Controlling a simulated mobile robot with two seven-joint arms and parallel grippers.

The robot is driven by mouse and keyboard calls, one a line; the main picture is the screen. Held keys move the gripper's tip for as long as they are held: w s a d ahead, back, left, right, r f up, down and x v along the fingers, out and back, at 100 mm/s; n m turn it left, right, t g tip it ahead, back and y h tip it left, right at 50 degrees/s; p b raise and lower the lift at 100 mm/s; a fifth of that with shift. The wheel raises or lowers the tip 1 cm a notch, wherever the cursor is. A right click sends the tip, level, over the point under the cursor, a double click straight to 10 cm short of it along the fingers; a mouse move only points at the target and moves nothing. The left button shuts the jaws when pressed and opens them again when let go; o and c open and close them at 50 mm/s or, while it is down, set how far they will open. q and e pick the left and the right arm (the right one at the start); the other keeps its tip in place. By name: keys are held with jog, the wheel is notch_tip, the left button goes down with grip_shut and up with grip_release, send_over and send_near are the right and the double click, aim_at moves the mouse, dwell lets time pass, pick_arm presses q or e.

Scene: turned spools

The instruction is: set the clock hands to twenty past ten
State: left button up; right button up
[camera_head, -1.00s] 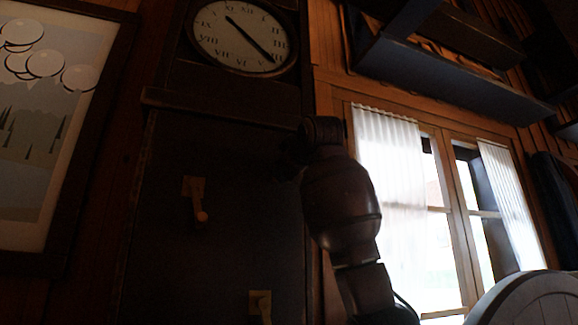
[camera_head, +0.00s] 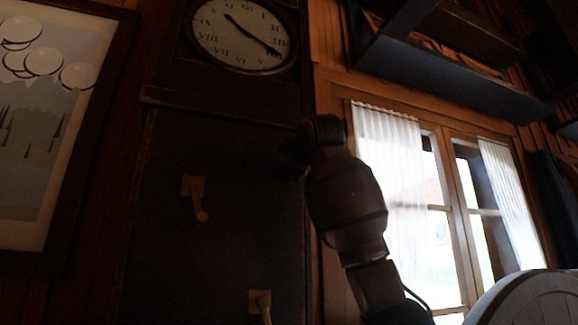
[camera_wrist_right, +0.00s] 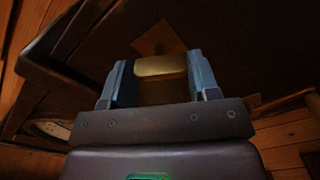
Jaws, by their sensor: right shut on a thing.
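The clock face (camera_head: 240,36) is white with Roman numerals, high in a dark tall case. Its long hand points right and down, at about IIII. Its shorter hand points up and left, between about X and XI. Two brass cranks show on the case front, an upper one (camera_head: 194,198) and a lower one (camera_head: 261,304). My right gripper (camera_wrist_right: 158,78) is shut on a brass handle (camera_wrist_right: 161,66) in the wrist view, a brass plate behind it. In the head view this gripper is a dark shape at the case's right side, and the held handle is hidden. My left gripper is not in view.
A framed picture (camera_head: 40,110) hangs left of the case. A window (camera_head: 440,200) with white curtains is at the right. Dark shelves (camera_head: 450,75) stick out above it. A rounded pale object (camera_head: 530,300) stands at the lower right.

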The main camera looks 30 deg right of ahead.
jog(key=o, duration=0.9)
jog(key=shift+s, duration=0.1)
pick_arm(q)
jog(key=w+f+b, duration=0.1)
jog(key=b, duration=0.2)
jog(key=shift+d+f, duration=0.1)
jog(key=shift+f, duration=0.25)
pick_arm(e)
jog(key=v, duration=1)
jog(key=shift+s, duration=0.35)
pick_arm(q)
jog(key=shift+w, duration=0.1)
pick_arm(e)
jog(key=shift+a, duration=0.1)
